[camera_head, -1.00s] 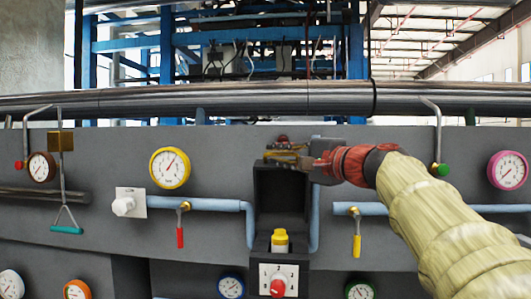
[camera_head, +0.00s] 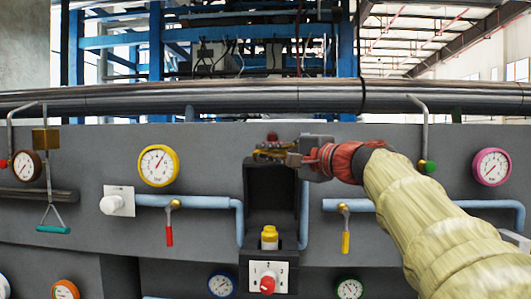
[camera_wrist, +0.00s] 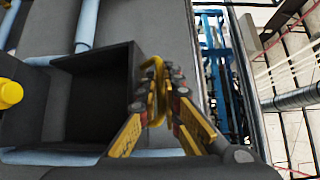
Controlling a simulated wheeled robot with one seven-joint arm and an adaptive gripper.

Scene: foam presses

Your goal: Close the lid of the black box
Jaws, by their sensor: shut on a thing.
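The black box (camera_head: 247,246) sits low at the middle of the grey panel in the head view. Its lid (camera_head: 272,190) is open and stands upright above it, its hollow inside facing me. The lid also shows at left in the wrist view (camera_wrist: 100,95). My gripper (camera_head: 268,152) comes from the right to the lid's top edge. In the wrist view my gripper (camera_wrist: 160,102) is shut on a yellow loop (camera_wrist: 158,72) at the lid's edge. The fingertips partly hide the exact contact. A yellow button (camera_head: 269,237) is uncovered in the box.
A red knob (camera_head: 267,284) on a white plate is below the box. Blue pipes (camera_head: 190,201) run on both sides, with a red-handled valve (camera_head: 170,235) left and a yellow-handled valve (camera_head: 346,240) right. A large metal pipe (camera_head: 210,99) crosses above. The space before the lid looks clear.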

